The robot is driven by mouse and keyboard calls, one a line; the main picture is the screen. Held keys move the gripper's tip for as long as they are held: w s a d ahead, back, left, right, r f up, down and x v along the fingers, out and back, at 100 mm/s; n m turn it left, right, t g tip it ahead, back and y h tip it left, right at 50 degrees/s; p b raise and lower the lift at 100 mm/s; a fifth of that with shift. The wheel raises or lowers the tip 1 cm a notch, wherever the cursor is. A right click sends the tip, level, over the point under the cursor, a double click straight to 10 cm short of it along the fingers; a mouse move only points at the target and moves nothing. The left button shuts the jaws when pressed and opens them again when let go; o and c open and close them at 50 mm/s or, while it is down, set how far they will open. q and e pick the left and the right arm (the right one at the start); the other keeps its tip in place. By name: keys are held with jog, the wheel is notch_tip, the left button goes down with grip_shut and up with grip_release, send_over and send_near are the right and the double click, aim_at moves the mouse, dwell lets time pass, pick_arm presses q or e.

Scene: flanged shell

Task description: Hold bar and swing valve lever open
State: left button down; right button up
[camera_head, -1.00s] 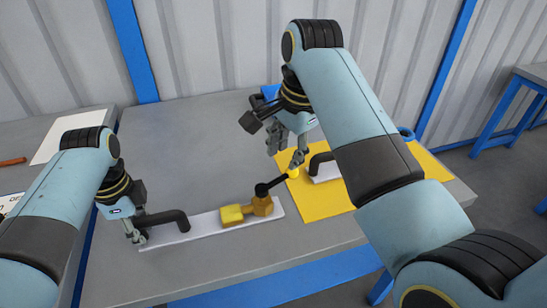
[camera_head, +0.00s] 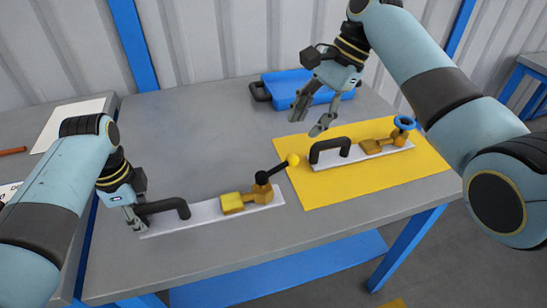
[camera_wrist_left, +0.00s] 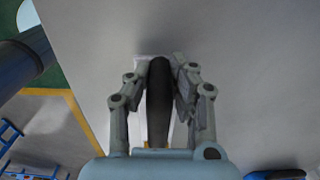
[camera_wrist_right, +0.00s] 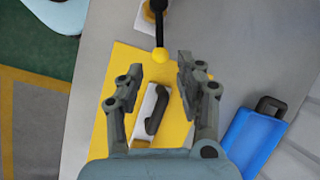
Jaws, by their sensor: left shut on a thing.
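A white plate (camera_head: 213,223) on the table carries a black bar (camera_head: 165,207) at its left end and a brass valve (camera_head: 240,201) at its right. The valve's black lever (camera_head: 277,169), with a yellow ball (camera_head: 293,160) at its tip, points up and to the right. My left gripper (camera_head: 138,222) is shut on the bar, which also shows between its fingers in the left wrist view (camera_wrist_left: 158,100). My right gripper (camera_head: 308,123) is open and empty, raised right of and beyond the lever. The ball also shows beyond its fingers in the right wrist view (camera_wrist_right: 160,55).
A blue tray (camera_head: 290,82) lies behind. The table's middle is clear.

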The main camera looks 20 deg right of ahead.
aim_at(281, 165)
jog(key=x, duration=1.1)
jog(key=shift+s+a, duration=0.1)
grip_shut()
